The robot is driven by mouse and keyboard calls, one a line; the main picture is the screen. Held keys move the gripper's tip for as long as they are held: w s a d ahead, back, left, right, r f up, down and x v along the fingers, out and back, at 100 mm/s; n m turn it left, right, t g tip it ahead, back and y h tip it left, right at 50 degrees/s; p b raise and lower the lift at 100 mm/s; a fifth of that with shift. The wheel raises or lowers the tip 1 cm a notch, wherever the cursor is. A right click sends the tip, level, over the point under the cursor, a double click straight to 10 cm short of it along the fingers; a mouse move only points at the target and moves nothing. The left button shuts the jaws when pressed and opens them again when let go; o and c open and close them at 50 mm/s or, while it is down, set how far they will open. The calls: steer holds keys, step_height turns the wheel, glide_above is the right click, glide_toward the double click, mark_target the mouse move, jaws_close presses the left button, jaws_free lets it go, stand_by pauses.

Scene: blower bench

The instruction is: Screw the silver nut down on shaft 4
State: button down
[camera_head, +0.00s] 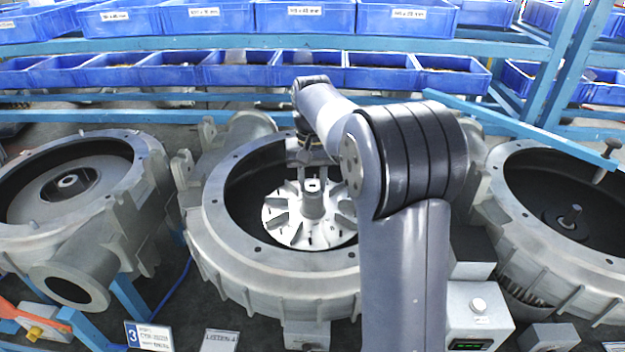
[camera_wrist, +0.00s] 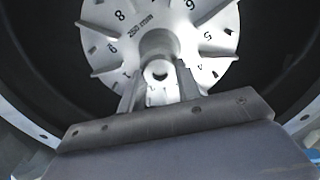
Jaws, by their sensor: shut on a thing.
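The silver nut (camera_head: 313,186) is at the top of the hub of a pale finned impeller (camera_head: 283,222) in the middle housing. My gripper (camera_head: 312,182) reaches down into this housing and is shut on the nut. In the wrist view the nut (camera_wrist: 158,71) sits between the two fingers of my gripper (camera_wrist: 158,80), in line with the hub (camera_wrist: 157,45). The shaft is hidden under the nut and hub. I cannot tell how far down the nut sits.
A right housing (camera_head: 520,165) shows a bare shaft (camera_head: 572,215). A numbered placard (camera_head: 148,336) and a control box (camera_head: 480,312) stand in front. Blue bins (camera_head: 305,18) line the back.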

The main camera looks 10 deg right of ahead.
steer(key=m, duration=0.4)
steer(key=shift+m, duration=0.3)
steer(key=m, duration=0.6)
steer(key=shift+m, duration=0.3)
steer(key=m, duration=0.4)
steer(key=c, duration=1.3)
jaws_free()
